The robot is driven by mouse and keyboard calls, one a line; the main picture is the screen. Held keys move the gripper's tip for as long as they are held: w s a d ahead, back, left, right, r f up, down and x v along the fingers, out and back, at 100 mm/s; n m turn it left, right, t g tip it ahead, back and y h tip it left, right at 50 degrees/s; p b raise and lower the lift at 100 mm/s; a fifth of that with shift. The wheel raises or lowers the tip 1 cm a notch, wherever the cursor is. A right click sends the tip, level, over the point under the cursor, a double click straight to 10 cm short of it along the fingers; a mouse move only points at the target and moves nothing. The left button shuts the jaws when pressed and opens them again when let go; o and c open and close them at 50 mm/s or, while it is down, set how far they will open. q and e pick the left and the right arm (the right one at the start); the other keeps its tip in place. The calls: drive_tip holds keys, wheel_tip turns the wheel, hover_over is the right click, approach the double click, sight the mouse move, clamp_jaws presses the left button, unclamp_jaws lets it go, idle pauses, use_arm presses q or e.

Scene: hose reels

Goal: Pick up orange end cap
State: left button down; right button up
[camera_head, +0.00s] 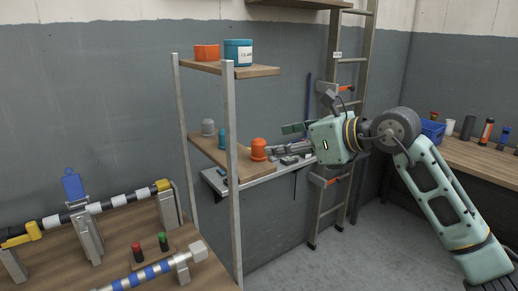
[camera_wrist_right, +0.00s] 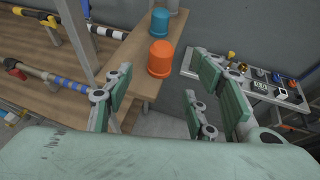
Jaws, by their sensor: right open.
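The orange end cap (camera_head: 258,149) stands upright on the lower wooden shelf (camera_head: 205,146), near its right end. It is a domed cylinder with a wider base. My right gripper (camera_head: 288,130) is to the right of the cap and apart from it. In the right wrist view the orange end cap (camera_wrist_right: 160,58) shows beyond and between the green fingers of my open, empty right gripper (camera_wrist_right: 172,95). A teal end cap (camera_wrist_right: 160,21) stands just behind the orange one, and it also shows in the head view (camera_head: 222,138). My left gripper is not in view.
A grey cap (camera_head: 208,127) stands further back on the shelf. A metal shelf post (camera_head: 232,175) rises in front of it. An orange bin (camera_head: 206,52) and a teal tub (camera_head: 238,53) sit on the upper shelf. A wall ledge with small parts (camera_wrist_right: 262,87) lies right of the cap.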

sight(264, 146)
drive_tip(key=p+x, duration=0.3)
drive_tip(key=x, duration=0.2)
drive_tip(key=shift+w+a, duration=0.3)
drive_tip(key=shift+a, duration=0.05)
drive_tip(key=shift+w+a+f, duration=0.35)
drive_tip(key=c, duration=1.1)
